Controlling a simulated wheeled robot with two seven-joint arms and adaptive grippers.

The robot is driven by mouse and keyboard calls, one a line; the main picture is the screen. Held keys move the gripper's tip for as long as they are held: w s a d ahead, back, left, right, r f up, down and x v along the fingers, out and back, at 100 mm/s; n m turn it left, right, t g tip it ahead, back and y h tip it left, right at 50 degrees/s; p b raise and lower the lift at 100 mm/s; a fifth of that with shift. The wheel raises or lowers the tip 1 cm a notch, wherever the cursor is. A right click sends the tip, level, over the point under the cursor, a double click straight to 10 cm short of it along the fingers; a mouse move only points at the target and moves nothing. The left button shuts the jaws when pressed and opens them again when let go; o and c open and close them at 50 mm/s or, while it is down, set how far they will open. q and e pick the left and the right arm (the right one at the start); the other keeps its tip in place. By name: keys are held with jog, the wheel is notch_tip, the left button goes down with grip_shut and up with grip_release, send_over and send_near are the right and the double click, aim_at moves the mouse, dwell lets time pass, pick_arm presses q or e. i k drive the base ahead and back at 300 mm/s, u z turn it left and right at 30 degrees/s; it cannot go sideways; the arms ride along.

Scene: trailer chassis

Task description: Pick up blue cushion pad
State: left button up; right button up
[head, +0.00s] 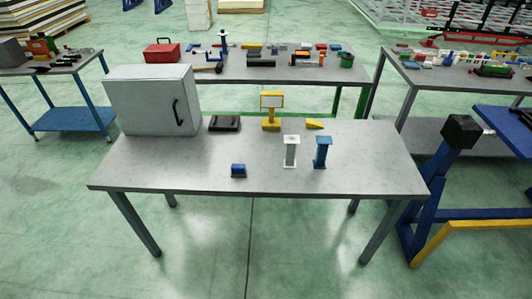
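A small blue block with a dark lower part (238,170) sits near the front edge of the grey table (185,168), left of its middle. It looks like the blue cushion pad, but it is too small in the picture to be sure. A taller blue stand (322,152) stands upright to the right on the same table. Neither of my grippers shows in the head view.
The same table holds a grey cabinet (150,98), a black tray (225,123), a yellow stand (271,110), a yellow wedge (314,124) and a white-topped stand (291,152). The front left tabletop is clear. Cluttered tables stand behind. A blue frame (428,200) stands at right.

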aim_at(238, 171)
jog(key=u, duration=0.05)
jog(key=i, duration=0.9)
jog(key=z, duration=0.25)
